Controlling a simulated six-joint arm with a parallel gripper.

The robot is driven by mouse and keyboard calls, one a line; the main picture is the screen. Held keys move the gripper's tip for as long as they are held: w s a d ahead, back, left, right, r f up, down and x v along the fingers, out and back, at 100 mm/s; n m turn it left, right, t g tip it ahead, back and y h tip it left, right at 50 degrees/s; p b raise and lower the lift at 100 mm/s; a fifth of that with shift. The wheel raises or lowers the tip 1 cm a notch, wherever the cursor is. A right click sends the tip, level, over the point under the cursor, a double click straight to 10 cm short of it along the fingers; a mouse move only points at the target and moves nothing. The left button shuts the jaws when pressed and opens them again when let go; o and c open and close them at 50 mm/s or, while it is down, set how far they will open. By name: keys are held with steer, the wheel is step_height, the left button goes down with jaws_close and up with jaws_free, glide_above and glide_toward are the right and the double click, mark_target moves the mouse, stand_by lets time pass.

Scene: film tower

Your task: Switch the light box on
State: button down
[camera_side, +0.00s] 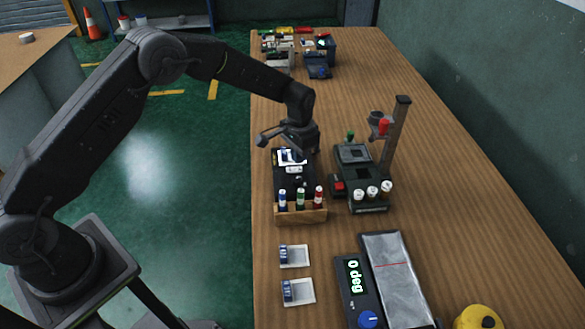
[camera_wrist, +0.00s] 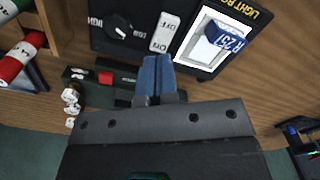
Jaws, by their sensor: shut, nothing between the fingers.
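The black light box (camera_side: 294,188) stands on the wooden bench below my gripper in the side view. In the wrist view, the light box (camera_wrist: 125,48) shows yellow lettering, a black dial (camera_wrist: 118,25), a white rocker-like switch (camera_wrist: 165,32) and a white panel (camera_wrist: 198,52). A blue film roll (camera_wrist: 226,35) marked "R 231" lies on the panel. I cannot tell whether the panel is lit. My gripper (camera_wrist: 153,62) is shut and empty, its blue fingertips just below the switch in the picture. Contact with the box cannot be told.
A wooden rack (camera_side: 301,215) with blue, green and red rolls adjoins the box. To its right is a black device (camera_side: 358,180) with a post and white-capped rolls. Two white trays (camera_side: 298,291), a "0 deg" display (camera_side: 353,277) and a grey plate (camera_side: 396,280) lie nearer.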

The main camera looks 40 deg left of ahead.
steer(key=shift+r, duration=2.05)
steer(key=shift+r, duration=0.15)
step_height(320, 180, up, 11)
steer(key=t, duration=0.1)
glide_above(298, 168)
steer(key=s+a, duration=0.1)
steer(key=s, duration=0.4)
steer(key=s+a+r+n+t, duration=0.1)
steer(key=s+a+r+t, duration=0.1)
steer(key=s+r, duration=0.55)
steer(key=s+a+r+n+t, duration=0.1)
steer(key=s, duration=0.9)
steer(key=s+a+r+n+t, duration=0.1)
steer(key=s+r, duration=0.1)
steer(key=s, duration=0.9)
steer(key=shift+s+r+t, duration=0.2)
steer(key=shift+r+t, duration=0.1)
